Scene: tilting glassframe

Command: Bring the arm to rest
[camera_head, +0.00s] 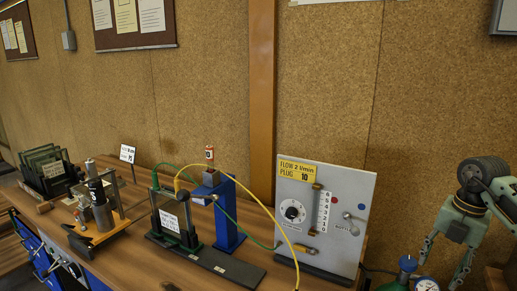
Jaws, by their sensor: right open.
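My right gripper (442,266) hangs at the right edge with its fingers pointing down. Its two fingers are apart with nothing seen between them. My left gripper is not in view. A dark-framed glass plate (174,214) with a label stands on a black base left of the panel, with green and yellow lines near its top.
The wooden bench (225,284) carries a blue stand (230,215), a clamp device with a dark cylinder (97,195), and a rack of glass plates (46,172) at the far left. A yellow hose (252,191) arches toward the panel. A cork wall (200,90) closes the back.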

